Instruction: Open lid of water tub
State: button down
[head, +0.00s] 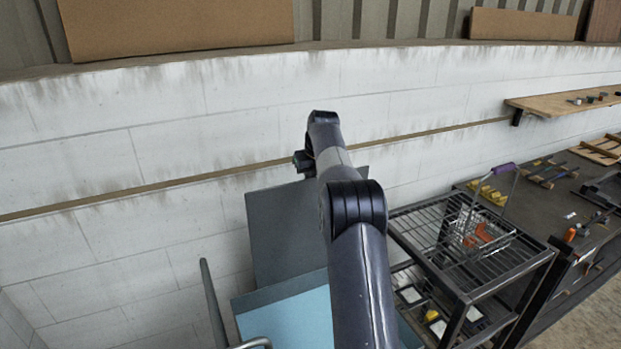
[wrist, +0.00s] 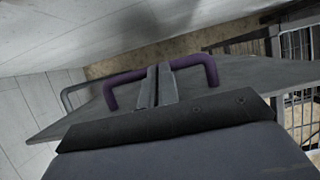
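The water tub (head: 285,293) is at the lower middle of the head view, with light blue inside showing. Its grey lid (head: 275,235) stands raised and steeply tilted at the back, near the wall. In the wrist view the lid (wrist: 245,72) is a grey panel with a purple handle (wrist: 193,62) on it. My gripper (wrist: 156,85) has its two fingers close together at the middle of this handle and appears shut on it. In the head view my arm covers part of the lid and tub, and the handle is hidden.
A pale block wall (head: 120,160) runs close behind the lid. A metal rail (head: 213,310) stands at the tub's left. A black rack (head: 440,235) with a wire basket (head: 482,240) is close on the right, beside a dark workbench (head: 535,205) with tools.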

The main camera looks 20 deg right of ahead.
jog(key=shift+s, duration=0.1)
jog(key=v, duration=1)
jog(key=shift+r+b, duration=0.4)
jog(key=shift+b, duration=0.05)
jog(key=s+x, duration=0.1)
jog(key=x, duration=0.9)
jog(key=shift+f+p, duration=0.45)
jog(key=shift+f, duration=0.05)
jog(key=shift+r, duration=0.1)
